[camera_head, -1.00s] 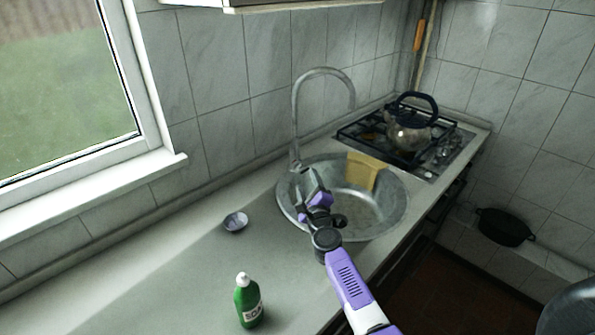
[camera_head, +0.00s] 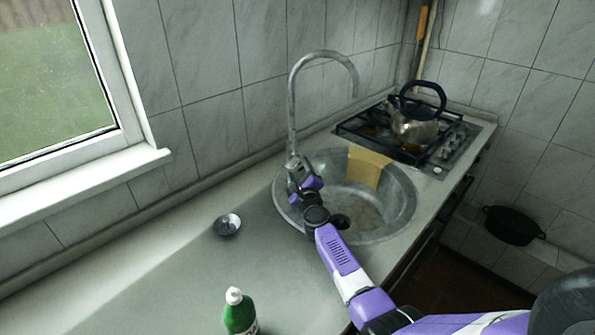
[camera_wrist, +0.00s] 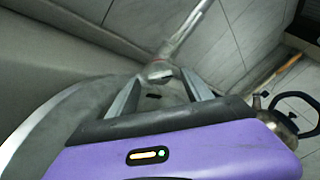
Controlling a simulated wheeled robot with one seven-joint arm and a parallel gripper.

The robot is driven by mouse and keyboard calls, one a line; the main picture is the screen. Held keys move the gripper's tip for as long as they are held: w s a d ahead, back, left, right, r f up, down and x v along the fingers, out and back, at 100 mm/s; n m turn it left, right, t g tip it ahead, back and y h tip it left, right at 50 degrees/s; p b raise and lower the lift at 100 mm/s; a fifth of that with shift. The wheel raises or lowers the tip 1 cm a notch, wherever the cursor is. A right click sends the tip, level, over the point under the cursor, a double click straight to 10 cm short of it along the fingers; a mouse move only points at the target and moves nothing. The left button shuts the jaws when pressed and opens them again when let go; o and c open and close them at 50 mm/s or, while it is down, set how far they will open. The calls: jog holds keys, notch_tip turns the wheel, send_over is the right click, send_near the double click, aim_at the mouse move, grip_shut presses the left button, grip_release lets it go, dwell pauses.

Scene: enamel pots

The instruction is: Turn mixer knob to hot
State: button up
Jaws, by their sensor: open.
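The mixer is a tall grey faucet (camera_head: 291,105) with a curved spout at the back left of the sink. Its base and knob (camera_wrist: 158,70) show in the wrist view, just beyond and between my fingers. My gripper (camera_head: 294,163) is at the faucet base in the head view and hides most of the knob there. In the wrist view my gripper (camera_wrist: 155,92) has its two fingers apart, with the faucet base between or just past their tips. I cannot tell whether a finger touches the knob.
The round metal sink (camera_head: 400,215) holds a yellow cloth (camera_head: 369,167) over its far rim. A kettle (camera_head: 414,125) stands on the gas hob (camera_head: 455,150). A small bowl (camera_head: 227,225) and a green bottle (camera_head: 240,316) stand on the counter left of my arm.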

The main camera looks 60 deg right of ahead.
jog(key=shift+x, duration=0.9)
grip_shut()
